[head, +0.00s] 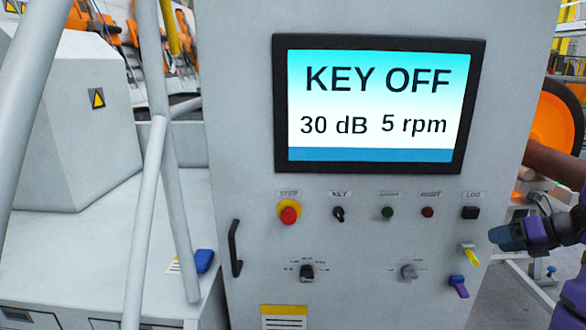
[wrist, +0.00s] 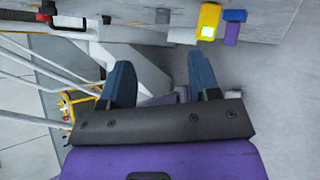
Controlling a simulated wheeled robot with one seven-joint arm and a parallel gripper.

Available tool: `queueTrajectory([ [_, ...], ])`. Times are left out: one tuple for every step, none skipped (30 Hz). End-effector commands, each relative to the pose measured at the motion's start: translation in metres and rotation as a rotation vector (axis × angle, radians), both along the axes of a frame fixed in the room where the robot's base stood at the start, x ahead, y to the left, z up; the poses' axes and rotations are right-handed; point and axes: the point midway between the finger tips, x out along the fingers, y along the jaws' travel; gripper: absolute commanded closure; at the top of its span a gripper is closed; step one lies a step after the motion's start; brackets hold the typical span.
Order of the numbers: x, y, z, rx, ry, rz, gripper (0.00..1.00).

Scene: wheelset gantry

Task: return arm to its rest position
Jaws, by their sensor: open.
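My gripper (head: 496,236) is at the right of the head view, in front of the right edge of the grey control cabinet (head: 225,60) and apart from it. In the wrist view my gripper (wrist: 161,75) shows two blue fingers spread apart with nothing between them. My arm comes in from the right edge of the head view. The cabinet screen (head: 377,105) reads "KEY OFF", "30 dB" and "5 rpm".
Below the screen are a red stop button (head: 289,212), a key switch (head: 338,213) and two rotary knobs. Grey rails (head: 150,190) stand at left. Open floor (wrist: 285,110) lies right in the wrist view.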

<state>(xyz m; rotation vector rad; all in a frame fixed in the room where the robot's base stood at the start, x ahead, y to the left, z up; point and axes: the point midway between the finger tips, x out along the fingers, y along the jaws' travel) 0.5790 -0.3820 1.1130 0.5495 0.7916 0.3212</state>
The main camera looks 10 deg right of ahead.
Motion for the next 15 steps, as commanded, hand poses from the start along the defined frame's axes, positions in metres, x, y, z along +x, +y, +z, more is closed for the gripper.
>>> queueTrajectory([
  [0.006, 0.021, 0.017, -0.065, -0.027, 0.098, 0.44],
  [0.008, 0.033, 0.025, -0.106, -0.043, 0.161, 0.44],
  [0.010, 0.048, 0.035, -0.161, -0.064, 0.244, 0.44],
  [0.011, 0.060, 0.042, -0.203, -0.081, 0.305, 0.44],
  [0.011, 0.071, 0.049, -0.243, -0.099, 0.367, 0.44],
  [0.011, 0.086, 0.059, -0.296, -0.122, 0.450, 0.44],
  [0.011, 0.097, 0.065, -0.338, -0.141, 0.511, 0.44],
  [0.010, 0.108, 0.072, -0.378, -0.160, 0.573, 0.44],
  [0.008, 0.122, 0.080, -0.433, -0.187, 0.656, 0.44],
  [0.006, 0.132, 0.086, -0.473, -0.208, 0.717, 0.44],
  [0.003, 0.142, 0.092, -0.513, -0.228, 0.779, 0.44],
  [0.000, 0.155, 0.099, -0.567, -0.257, 0.861, 0.44],
  [-0.003, 0.165, 0.104, -0.607, -0.279, 0.923, 0.44],
  [-0.006, 0.174, 0.109, -0.649, -0.300, 0.984, 0.44],
  [-0.011, 0.186, 0.116, -0.701, -0.330, 1.066, 0.44],
])
